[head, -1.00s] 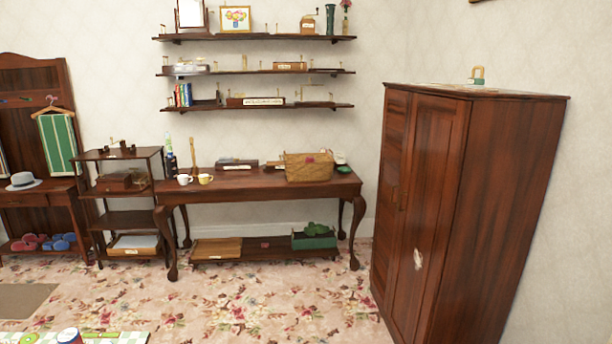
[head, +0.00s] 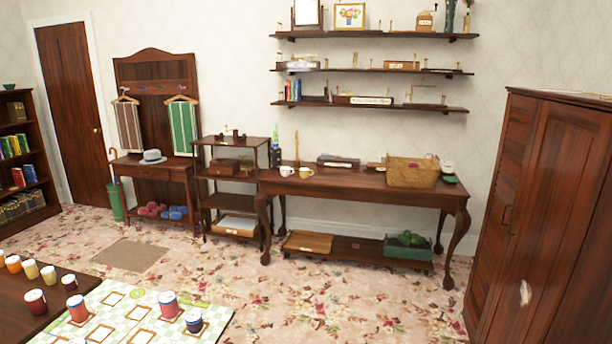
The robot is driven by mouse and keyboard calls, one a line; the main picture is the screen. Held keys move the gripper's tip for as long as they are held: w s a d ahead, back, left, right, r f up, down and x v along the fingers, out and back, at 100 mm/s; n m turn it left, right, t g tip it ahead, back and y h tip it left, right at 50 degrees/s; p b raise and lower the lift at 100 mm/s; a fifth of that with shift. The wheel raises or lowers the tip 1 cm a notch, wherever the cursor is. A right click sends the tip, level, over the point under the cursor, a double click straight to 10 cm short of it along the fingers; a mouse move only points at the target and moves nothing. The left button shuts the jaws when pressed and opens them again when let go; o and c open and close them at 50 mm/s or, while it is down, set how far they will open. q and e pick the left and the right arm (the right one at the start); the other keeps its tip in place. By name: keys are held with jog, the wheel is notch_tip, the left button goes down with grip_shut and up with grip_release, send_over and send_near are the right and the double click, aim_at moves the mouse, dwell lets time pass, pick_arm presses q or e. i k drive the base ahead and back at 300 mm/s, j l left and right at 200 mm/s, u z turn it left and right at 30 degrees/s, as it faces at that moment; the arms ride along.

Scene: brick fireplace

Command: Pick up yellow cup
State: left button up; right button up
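A small yellow cup (head: 306,172) stands upright on the left part of the dark wooden console table (head: 372,188) against the back wall. A white cup (head: 287,171) stands just to its left. Neither of my grippers shows in the head view.
A tall wardrobe (head: 545,215) stands at the right. A wicker basket (head: 413,172) sits on the console table. The flowered carpet (head: 330,300) before it is clear.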

aim_at(304, 172)
jog(key=i+z, duration=0.3)
jog(key=i, duration=1.45)
jog(key=i+u, duration=0.15)
jog(key=i, duration=0.3)
jog(key=i+u, duration=0.1)
jog(key=i, duration=0.4)
jog(key=i+l+u, duration=0.15)
jog(key=i, duration=0.3)
jog(key=i+l+u, duration=0.15)
jog(key=i, duration=0.3)
